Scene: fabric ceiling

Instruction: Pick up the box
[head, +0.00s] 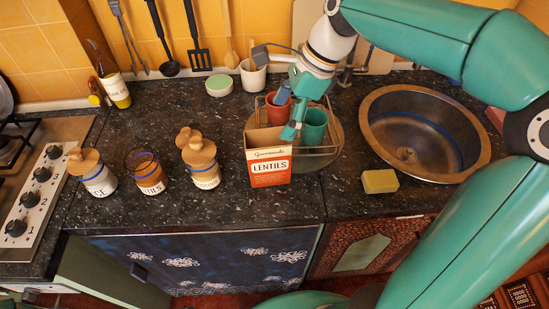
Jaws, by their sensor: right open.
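The box (269,168) is an orange-and-white carton labelled "LENTILS". It stands upright near the front of the dark speckled counter, its top looking open. My right gripper (289,112) reaches in from the upper right and is open. Its fingers are over the back right of the box, in front of the wire rack, and no object shows held between them. I cannot tell whether a finger touches the box. My left gripper is not in view.
A wire rack (325,150) with a red cup (277,112) and a green cup (314,127) stands directly behind the box. Several jars, including a lidded one (203,165), stand to the left. A yellow sponge (380,181) and the sink (425,150) are at right.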

